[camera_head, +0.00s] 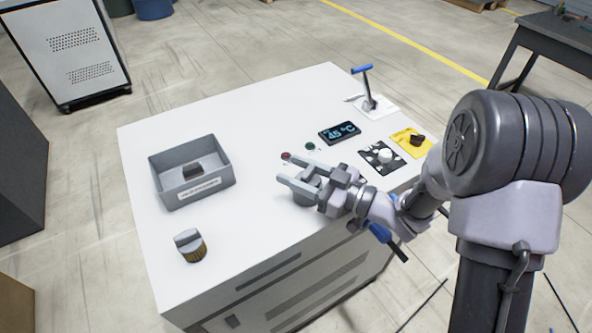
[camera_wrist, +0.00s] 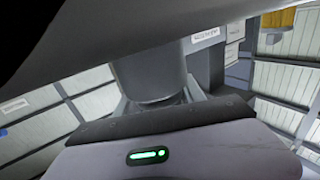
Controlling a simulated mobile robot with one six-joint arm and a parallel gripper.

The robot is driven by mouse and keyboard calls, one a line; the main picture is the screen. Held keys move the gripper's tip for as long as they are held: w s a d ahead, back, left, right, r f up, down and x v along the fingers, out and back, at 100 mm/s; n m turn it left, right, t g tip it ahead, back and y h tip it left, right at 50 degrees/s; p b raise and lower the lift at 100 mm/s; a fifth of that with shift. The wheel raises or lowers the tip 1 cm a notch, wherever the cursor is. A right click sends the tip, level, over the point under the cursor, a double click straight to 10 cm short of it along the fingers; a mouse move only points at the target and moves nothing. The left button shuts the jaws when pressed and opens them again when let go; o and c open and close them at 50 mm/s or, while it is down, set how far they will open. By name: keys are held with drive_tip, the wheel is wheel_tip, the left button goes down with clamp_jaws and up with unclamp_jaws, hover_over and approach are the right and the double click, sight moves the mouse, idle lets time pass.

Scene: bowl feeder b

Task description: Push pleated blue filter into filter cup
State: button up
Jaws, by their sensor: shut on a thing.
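My gripper (camera_head: 286,169) is low over the middle of the white table, its two fingers pointing left. It is shut on a grey cylindrical part (camera_head: 304,194), which shows below and between the fingers. In the wrist view a smooth grey cylinder (camera_wrist: 150,72) stands close to the camera. I cannot tell whether this is the filter cup or part of the filter. No blue pleats show on it. A separate round part (camera_head: 190,246) with a grey grip on top and brownish pleated sides stands at the table's front left.
A grey open bin (camera_head: 168,199) with a label holds a dark part. A display reading 45 °C (camera_head: 340,133), red (camera_head: 286,156) and green (camera_head: 310,146) buttons, a knob panel (camera_head: 383,157), a yellow panel (camera_head: 408,147) and a blue-handled lever (camera_head: 368,88) line the far right.

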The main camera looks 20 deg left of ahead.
drive_tip(key=shift+f, duration=0.35)
idle(1.9)
drive_tip(key=shift+r, duration=0.25)
idle(2.2)
drive_tip(key=shift+r+p, duration=1.95)
drive_tip(key=shift+r, duration=0.7)
drive_tip(key=shift+f+b, duration=0.95)
drive_tip(key=shift+f, duration=0.25)
